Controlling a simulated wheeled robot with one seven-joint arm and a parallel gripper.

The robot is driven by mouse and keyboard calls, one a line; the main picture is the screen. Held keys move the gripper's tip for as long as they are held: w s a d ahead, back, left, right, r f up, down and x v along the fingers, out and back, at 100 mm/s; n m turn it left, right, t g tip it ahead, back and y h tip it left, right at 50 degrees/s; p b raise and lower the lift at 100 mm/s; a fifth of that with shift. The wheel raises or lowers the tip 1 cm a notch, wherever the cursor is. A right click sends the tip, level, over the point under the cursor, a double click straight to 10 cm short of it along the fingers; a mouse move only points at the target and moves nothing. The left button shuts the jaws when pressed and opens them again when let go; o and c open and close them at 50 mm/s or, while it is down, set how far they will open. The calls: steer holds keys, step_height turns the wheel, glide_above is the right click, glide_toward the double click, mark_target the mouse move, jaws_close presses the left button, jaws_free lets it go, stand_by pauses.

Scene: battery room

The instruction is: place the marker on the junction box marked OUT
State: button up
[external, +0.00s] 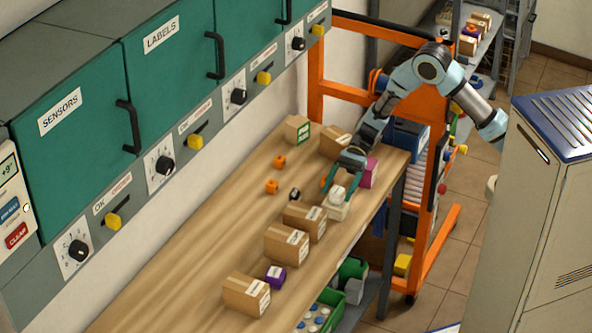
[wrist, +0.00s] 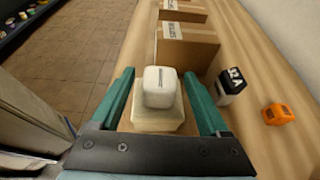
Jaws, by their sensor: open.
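In the wrist view, a small white rounded block (wrist: 161,82) with a dark line on its face rests on a wider cream box (wrist: 158,121). I cannot tell for sure which is the marker or the junction box, and I read no OUT lettering. In the external view the white block (external: 337,194) and the cream box (external: 338,211) stand near the bench's right edge. My gripper (wrist: 160,76) is open, with one teal finger on each side of the pair. In the external view my gripper (external: 339,188) points down over them.
Cardboard boxes (external: 304,221) stand along the wooden bench (external: 200,240). A black-and-white cube (wrist: 232,86) and an orange block (wrist: 278,114) lie to the right in the wrist view. A magenta box (external: 369,173) is close behind my gripper. The bench's left side is mostly clear.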

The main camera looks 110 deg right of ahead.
steer(key=shift+r, duration=0.2)
steer(key=b+v, duration=0.3)
steer(key=v, duration=0.9)
steer(key=s+a+f+n+g+h, duration=0.2)
steer(key=s+a+n+g+h, duration=0.2)
steer(key=a+n, duration=0.8)
steer(key=s+a+f+n+g+h, duration=0.1)
steer(key=s+a+n+g+h, duration=0.3)
steer(key=s+a+n, duration=0.5)
steer(key=a+n+h, duration=0.1)
steer(key=a+n, duration=0.3)
steer(key=n, duration=0.1)
steer(key=shift+a+f+h, duration=0.3)
steer(key=shift+f+h, duration=0.1)
